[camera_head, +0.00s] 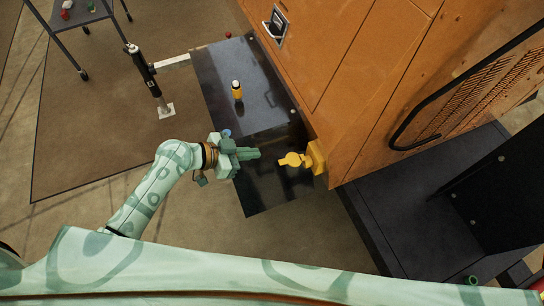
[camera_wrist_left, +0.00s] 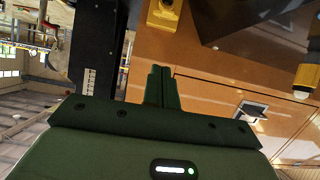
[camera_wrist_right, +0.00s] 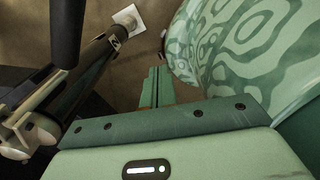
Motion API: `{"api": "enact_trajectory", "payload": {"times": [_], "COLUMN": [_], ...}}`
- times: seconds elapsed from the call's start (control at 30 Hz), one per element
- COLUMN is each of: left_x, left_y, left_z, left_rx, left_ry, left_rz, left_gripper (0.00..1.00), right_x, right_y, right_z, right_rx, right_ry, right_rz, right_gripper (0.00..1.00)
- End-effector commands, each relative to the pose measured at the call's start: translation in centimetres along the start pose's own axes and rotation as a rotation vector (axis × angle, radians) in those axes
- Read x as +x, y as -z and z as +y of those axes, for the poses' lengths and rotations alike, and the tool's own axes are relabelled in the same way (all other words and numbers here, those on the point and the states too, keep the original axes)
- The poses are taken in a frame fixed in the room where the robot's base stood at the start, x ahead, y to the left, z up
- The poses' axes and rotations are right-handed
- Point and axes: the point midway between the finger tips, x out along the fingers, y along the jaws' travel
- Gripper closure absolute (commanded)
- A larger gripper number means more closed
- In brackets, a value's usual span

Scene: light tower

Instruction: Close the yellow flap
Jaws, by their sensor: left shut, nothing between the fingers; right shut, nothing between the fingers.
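The yellow flap (camera_head: 294,160) is in the head view, sticking out to the left from a yellow block (camera_head: 316,158) on the lower corner of the orange housing. Part of this yellow hardware shows at the top of the left wrist view (camera_wrist_left: 164,10). My left gripper (camera_head: 257,153) is shut and empty, a short gap to the left of the flap, pointing towards it. Its closed fingers also show in the left wrist view (camera_wrist_left: 161,70). My right gripper (camera_wrist_right: 158,72) is shut and empty in the right wrist view, away from the flap; the head view does not show it.
A dark glossy panel (camera_head: 228,62) lies under the flap and my left gripper. A yellow-and-black cylinder (camera_head: 237,92) stands on it. The orange housing (camera_head: 345,65) borders it on the right. A black post (camera_head: 143,70) stands to the left, with open floor around it.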

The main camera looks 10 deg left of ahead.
Motion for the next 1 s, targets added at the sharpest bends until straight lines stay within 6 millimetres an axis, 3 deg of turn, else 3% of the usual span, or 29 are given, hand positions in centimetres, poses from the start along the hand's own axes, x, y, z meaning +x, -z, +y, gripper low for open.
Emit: {"api": "enact_trajectory", "payload": {"times": [0.17, 0.57, 0.73, 1.0], "left_x": [1.9, 10.3, 10.7, 10.9], "left_y": [-0.1, -0.3, -2.9, -4.0], "left_z": [0.0, 0.0, -0.1, -0.1], "left_rx": [0.013, 0.009, 0.009, 0.011], "left_ry": [0.002, 0.001, 0.003, 0.004], "left_rz": [0.002, 0.000, -0.004, -0.002], "left_gripper": [1.00, 1.00, 1.00, 1.00], "right_x": [0.4, 2.5, 3.3, 3.6], "right_y": [-0.2, -0.9, -1.1, -1.2], "right_z": [0.0, -0.2, -0.5, -0.8], "right_rx": [0.000, 0.000, 0.001, 0.003], "right_ry": [0.000, 0.005, 0.009, 0.013], "right_rz": [-0.003, -0.018, -0.024, -0.026], "right_gripper": [1.00, 1.00, 1.00, 1.00]}}
